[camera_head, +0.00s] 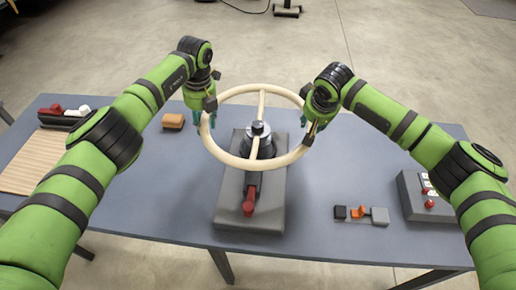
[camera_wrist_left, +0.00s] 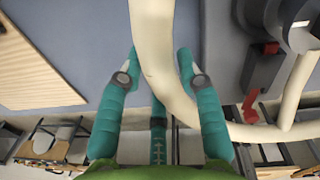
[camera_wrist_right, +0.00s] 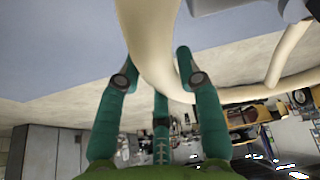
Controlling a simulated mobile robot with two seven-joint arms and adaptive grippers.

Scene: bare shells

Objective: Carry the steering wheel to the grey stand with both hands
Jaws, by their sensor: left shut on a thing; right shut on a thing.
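The cream steering wheel (camera_head: 215,150) is a ring with a bar across its middle, held above the grey stand (camera_head: 223,203). The stand has a round metal post under the wheel's hub and a red-ended lever at its front. Whether the hub touches the post cannot be told. My left gripper (camera_head: 203,115) is shut on the left rim; in the left wrist view the rim (camera_wrist_left: 150,60) runs between its teal fingers. My right gripper (camera_head: 310,125) is shut on the right rim, and the right wrist view shows the rim (camera_wrist_right: 150,40) between its fingers.
On the blue-grey table (camera_head: 160,205) lie an orange-brown block (camera_head: 173,121), a wooden board (camera_head: 38,165) and a red-and-white item (camera_head: 65,112) at left. Small black, orange and grey pieces (camera_head: 360,212) and a grey switch box (camera_head: 425,197) are at right.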

